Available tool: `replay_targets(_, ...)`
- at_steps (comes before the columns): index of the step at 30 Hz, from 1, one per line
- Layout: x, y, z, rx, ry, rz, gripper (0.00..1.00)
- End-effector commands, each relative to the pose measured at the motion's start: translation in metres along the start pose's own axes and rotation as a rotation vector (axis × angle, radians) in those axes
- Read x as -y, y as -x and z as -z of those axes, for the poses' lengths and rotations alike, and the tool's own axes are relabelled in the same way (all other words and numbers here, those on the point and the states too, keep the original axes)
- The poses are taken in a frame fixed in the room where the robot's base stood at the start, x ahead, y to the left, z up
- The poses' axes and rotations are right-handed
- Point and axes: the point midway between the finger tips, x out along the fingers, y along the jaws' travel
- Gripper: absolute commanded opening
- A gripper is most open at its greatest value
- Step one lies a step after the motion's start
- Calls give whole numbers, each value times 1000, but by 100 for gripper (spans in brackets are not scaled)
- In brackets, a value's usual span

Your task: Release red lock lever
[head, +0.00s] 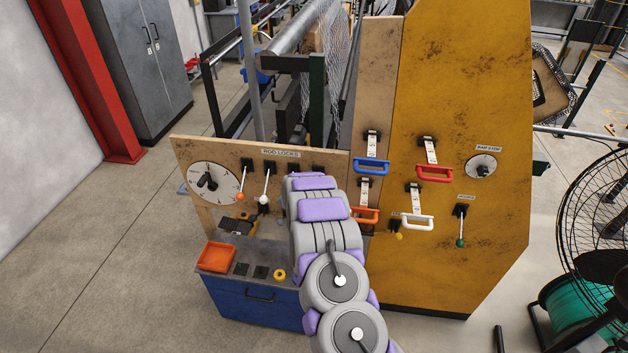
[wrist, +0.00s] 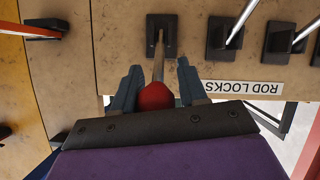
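The red lock lever is in the wrist view: a round red knob (wrist: 155,97) on a thin metal rod that comes out of a black slotted mount (wrist: 161,36). My gripper (wrist: 160,78) has its two blue-grey fingers spread, one on each side of the knob and rod. The fingers look apart, but I cannot tell whether either touches the knob. In the head view my arm hides the gripper and the red knob. The ROD LOCKS label (head: 281,154) sits above the row of levers on the wooden panel.
To the left in the row are a lever with an orange knob (head: 240,196) and one with a white knob (head: 264,200). A yellow panel (head: 470,110) with blue, red, orange and white handles stands right of my arm. An orange tray (head: 216,257) sits on the blue cabinet (head: 250,305).

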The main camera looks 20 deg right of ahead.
Motion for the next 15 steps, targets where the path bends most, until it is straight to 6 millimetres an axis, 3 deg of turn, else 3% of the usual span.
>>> replay_targets(4, -1, 1, -1, 2, -1, 0, 56)
replay_targets(15, -2, 6, -2, 4, -2, -1, 56)
